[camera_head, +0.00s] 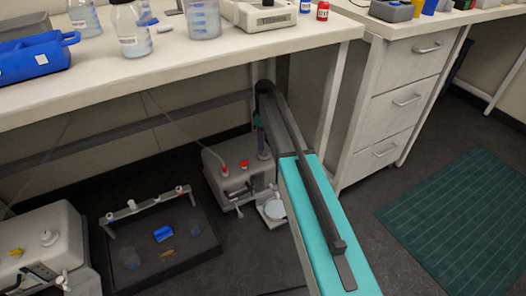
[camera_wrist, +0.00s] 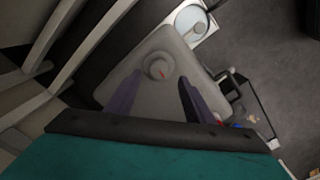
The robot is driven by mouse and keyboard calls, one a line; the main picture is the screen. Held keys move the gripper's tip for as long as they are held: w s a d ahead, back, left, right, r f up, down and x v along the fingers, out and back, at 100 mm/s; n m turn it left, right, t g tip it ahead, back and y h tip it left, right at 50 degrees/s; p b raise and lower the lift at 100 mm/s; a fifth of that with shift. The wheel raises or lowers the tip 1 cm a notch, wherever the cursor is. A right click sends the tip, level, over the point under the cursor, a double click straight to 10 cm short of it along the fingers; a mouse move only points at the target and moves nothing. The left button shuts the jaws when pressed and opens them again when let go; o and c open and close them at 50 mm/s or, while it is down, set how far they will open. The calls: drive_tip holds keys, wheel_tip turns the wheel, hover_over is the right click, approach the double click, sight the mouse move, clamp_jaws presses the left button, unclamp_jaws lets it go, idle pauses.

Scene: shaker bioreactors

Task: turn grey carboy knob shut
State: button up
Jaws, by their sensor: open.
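The grey carboy (camera_head: 236,182) stands on the floor under the bench, with small red parts on its top. The knob shows just beyond and between the fingertips, and nothing is held. I cannot tell the remaining gap. In the head view my arm reaches under the bench beside the carboy; the fingers are not clear there.
A round pale plate (camera_head: 273,208) sits beside the carboy. A dark tray (camera_head: 165,268) with a white-ended bar lies to the left, and another grey unit (camera_head: 40,240) stands further left. The bench (camera_head: 190,55) overhangs; its leg (camera_head: 333,110) and drawers (camera_head: 392,98) are to the right.

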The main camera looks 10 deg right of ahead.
sight(264, 152)
drive_tip(key=shift+f+b, duration=0.85)
drive_tip(key=shift+f, duration=2)
drive_tip(key=c, duration=1)
drive_tip(key=shift+a, duration=0.4)
drive_tip(key=shift+c, duration=0.2)
drive_tip(key=shift+s+d, duration=0.1)
drive_tip(key=shift+d, duration=0.15)
